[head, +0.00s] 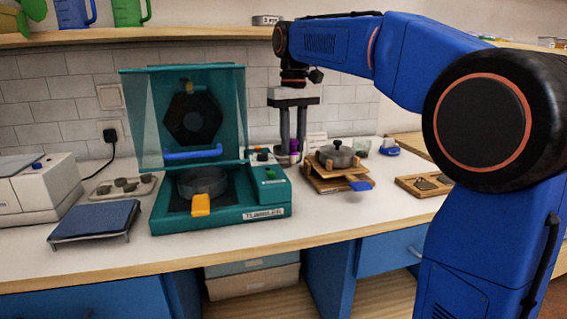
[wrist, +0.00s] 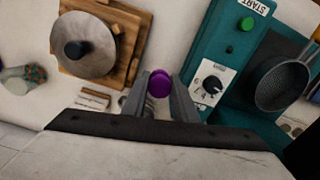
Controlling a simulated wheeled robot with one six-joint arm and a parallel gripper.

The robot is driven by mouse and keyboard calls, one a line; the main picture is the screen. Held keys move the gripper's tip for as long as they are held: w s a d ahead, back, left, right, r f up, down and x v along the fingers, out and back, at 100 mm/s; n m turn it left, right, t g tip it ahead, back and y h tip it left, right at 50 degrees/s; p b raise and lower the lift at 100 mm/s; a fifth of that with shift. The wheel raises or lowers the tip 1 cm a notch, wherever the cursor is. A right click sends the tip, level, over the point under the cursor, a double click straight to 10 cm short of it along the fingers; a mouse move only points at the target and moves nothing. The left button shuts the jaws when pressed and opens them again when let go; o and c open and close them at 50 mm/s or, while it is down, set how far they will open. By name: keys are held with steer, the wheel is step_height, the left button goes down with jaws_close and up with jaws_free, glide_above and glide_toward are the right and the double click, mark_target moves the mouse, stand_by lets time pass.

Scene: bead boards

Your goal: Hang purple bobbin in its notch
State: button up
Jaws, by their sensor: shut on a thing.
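The purple bobbin (wrist: 159,83) sits between the two fingers of my gripper (wrist: 160,79) in the wrist view, which are shut on it. In the head view a bit of purple (head: 293,145) shows between the fingers of my gripper (head: 293,152), which points down close to the counter, between the teal machine and the wooden boards. The bobbin's lower side and what lies right under it are hidden. I cannot make out its notch in either view.
The teal machine (head: 270,193) with its lid up stands left of the gripper. Stacked wooden boards (head: 324,183) with a lidded grey pot (head: 336,155) are close on the right. A tiled wall (head: 255,95) is behind. The front strip of counter (head: 330,220) is clear.

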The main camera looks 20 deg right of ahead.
mark_target(293, 154)
steer(key=shift+f, duration=2.7)
steer(key=shift+f, duration=0.15)
steer(key=o, duration=1)
steer(key=shift+o, duration=0.2)
